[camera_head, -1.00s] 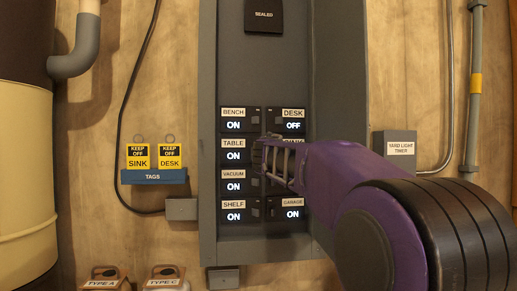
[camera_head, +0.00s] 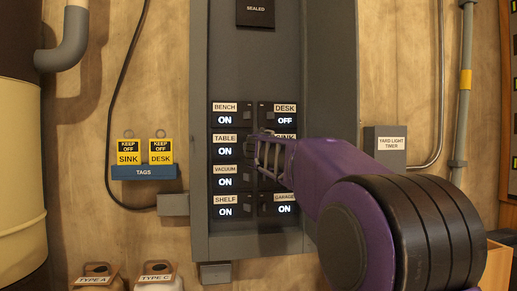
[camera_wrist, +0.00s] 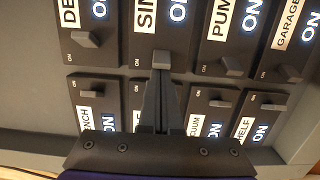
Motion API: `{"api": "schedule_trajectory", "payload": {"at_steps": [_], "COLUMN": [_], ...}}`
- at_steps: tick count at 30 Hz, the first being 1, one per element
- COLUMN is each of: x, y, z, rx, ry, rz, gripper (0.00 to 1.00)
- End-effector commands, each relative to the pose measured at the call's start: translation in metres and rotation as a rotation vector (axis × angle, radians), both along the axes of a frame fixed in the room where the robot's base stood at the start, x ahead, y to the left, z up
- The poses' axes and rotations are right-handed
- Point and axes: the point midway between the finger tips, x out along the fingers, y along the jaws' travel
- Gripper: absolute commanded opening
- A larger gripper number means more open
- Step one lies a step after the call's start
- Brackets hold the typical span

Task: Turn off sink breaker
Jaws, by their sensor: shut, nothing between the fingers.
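The sink breaker (camera_wrist: 146,32) is a black module with a white SINK label and a grey toggle (camera_wrist: 163,60), in the upper row of the wrist view. Its status reads only as a cut-off "O", so on or off cannot be read. In the head view only its SINK label (camera_head: 285,136) shows above my gripper (camera_head: 257,151); the rest is hidden. My gripper (camera_wrist: 162,75) is shut and empty, its fingertips at the sink toggle; whether they touch it is unclear.
The desk breaker (camera_head: 279,115) reads OFF; bench, table, vacuum, shelf and garage read ON. The pump breaker (camera_wrist: 224,35) adjoins sink and reads ON. KEEP OFF tags (camera_head: 129,152) hang left of the grey panel (camera_head: 225,60). A yard light timer box (camera_head: 385,150) is at right.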

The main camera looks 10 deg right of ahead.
Motion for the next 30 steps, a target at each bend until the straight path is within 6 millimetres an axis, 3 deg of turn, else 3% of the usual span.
{"api": "schedule_trajectory", "payload": {"at_steps": [30], "x": [-0.008], "y": [-0.017], "z": [0.000], "rx": [0.000], "ry": [0.000], "rz": [0.000], "gripper": [0.00]}}
